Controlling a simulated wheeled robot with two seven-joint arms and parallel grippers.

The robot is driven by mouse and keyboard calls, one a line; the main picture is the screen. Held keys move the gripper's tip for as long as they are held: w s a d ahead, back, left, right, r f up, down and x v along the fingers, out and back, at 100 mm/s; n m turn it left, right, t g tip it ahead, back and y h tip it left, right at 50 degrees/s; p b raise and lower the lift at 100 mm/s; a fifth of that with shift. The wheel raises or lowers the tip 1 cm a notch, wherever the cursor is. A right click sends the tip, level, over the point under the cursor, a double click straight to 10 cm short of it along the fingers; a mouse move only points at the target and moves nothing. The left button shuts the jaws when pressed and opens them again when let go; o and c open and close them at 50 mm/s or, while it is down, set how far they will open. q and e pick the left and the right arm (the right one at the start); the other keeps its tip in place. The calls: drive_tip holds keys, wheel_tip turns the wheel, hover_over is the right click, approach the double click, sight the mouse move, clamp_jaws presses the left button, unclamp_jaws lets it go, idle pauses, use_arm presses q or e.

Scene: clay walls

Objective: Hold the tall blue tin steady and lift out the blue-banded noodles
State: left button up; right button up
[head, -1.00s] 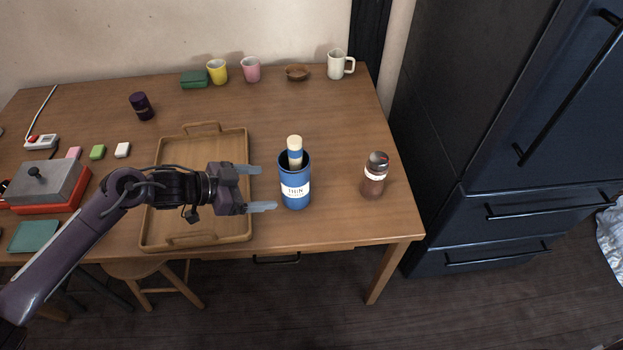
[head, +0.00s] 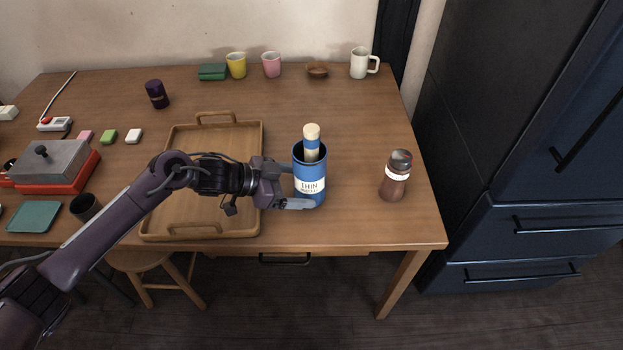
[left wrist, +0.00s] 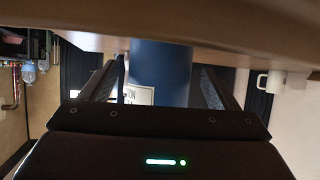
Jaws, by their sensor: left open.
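The tall blue tin (head: 311,176) stands upright on the table, with a white label reading "THIN". The noodles (head: 312,143), a pale bundle with a blue band, stick up out of its open top; their lower part is hidden inside. My left gripper (head: 299,186) is open at the tin's left side, its fingers reaching along both sides of it. In the left wrist view the tin (left wrist: 160,72) stands between the two open fingers (left wrist: 162,85), with gaps still visible beside it. My right gripper is not in view.
A brown jar (head: 395,176) stands right of the tin. A wooden tray (head: 215,135) lies under my left arm. Mugs and a small bowl (head: 317,71) line the back edge. The table between tin and back row is clear.

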use_arm(q)
drive_tip(key=shift+b+x, duration=0.3)
drive_tip(key=shift+x, duration=0.9)
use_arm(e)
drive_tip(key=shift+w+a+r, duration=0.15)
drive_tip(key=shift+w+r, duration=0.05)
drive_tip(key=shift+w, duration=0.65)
use_arm(q)
drive_tip(key=c, duration=0.7)
drive_tip(key=shift+o, duration=0.2)
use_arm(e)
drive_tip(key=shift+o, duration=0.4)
